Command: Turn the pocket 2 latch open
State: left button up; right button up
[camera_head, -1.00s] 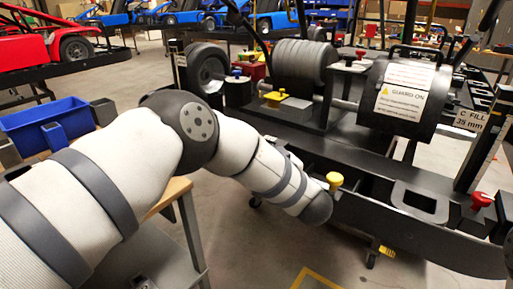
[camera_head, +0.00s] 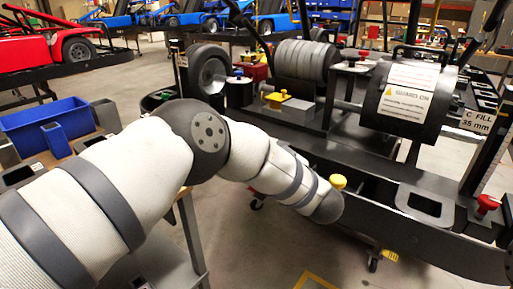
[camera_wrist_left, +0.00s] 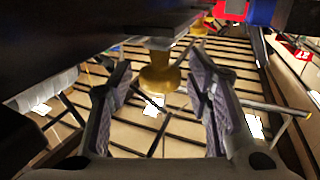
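A yellow knob (camera_head: 338,181) stands on the dark stand's front rail, right beside the dark end of my left arm. A red knob (camera_head: 487,203) sits farther right on the same stand. No label shows which is the pocket 2 latch. In the left wrist view, a yellow, spool-shaped knob (camera_wrist_left: 160,76) hangs from a dark edge. My left gripper (camera_wrist_left: 164,80) is open, its two padded fingers on either side of that knob, with gaps visible. The left fingers are hidden in the head view. My right gripper is not in view.
A blue bin (camera_head: 45,122) sits on a bench at left. A dark beam (camera_wrist_left: 80,45) crosses the upper left of the wrist view. Floor is open in front of the stand.

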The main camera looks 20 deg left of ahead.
pick_arm(q)
jog(key=v, duration=1.2)
jog(key=shift+d, duration=0.1)
